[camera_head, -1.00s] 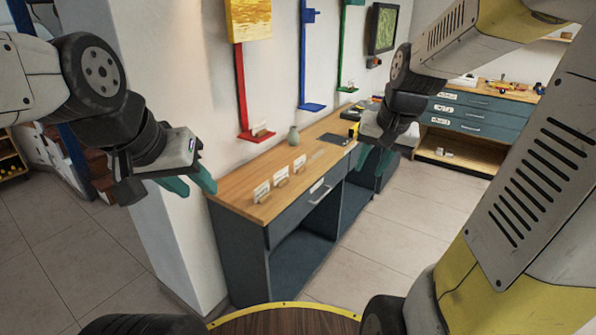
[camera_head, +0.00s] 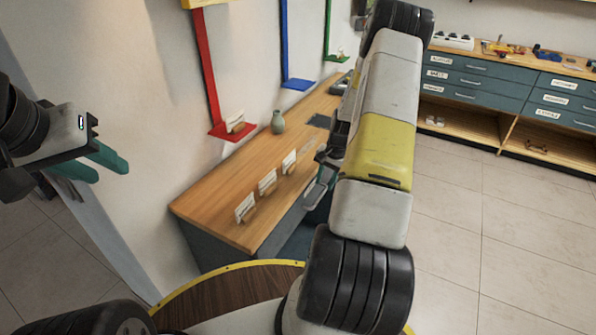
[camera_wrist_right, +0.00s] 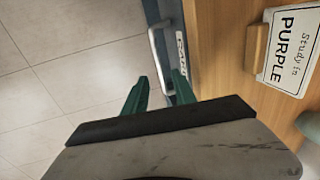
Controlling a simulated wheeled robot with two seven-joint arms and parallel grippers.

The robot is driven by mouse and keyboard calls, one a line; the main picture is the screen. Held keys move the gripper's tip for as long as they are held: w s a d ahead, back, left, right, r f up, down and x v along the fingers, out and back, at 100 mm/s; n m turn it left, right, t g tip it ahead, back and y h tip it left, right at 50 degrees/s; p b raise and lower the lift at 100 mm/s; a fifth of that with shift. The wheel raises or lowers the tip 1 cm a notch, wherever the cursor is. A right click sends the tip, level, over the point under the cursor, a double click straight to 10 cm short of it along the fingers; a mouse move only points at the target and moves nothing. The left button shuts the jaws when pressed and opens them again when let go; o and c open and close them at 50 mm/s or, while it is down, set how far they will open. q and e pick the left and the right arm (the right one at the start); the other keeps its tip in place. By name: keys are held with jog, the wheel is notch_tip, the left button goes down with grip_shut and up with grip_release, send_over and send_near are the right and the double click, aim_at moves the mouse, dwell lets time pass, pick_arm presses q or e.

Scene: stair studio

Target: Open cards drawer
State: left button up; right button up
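The cards drawer (camera_wrist_right: 183,55) is in the front of the wood-topped desk (camera_head: 215,195). Its label, partly readable as "CARD", and silver handle (camera_wrist_right: 156,48) show in the right wrist view. The drawer front looks close under the desktop edge, with no visible gap. My right gripper (camera_wrist_right: 160,76) is open, its green fingers on either side of the handle's near end in the picture; I cannot tell whether they touch it. In the head view my right arm hides most of this gripper. My left gripper (camera_head: 112,171) is open and empty at the far left, away from the desk.
Several card holders stand on the desktop, one with a "PURPLE" card (camera_wrist_right: 290,45). A small green vase (camera_head: 278,122) stands farther back. A drawer cabinet (camera_head: 470,82) is along the far wall. The tiled floor (camera_head: 460,215) right of the desk is clear.

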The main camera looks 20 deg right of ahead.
aim_at(320, 196)
jog(key=f, duration=0.6)
jog(key=shift+w+a+f, duration=0.15)
jog(key=shift+w+a, duration=0.25)
grip_shut()
dwell(1.0)
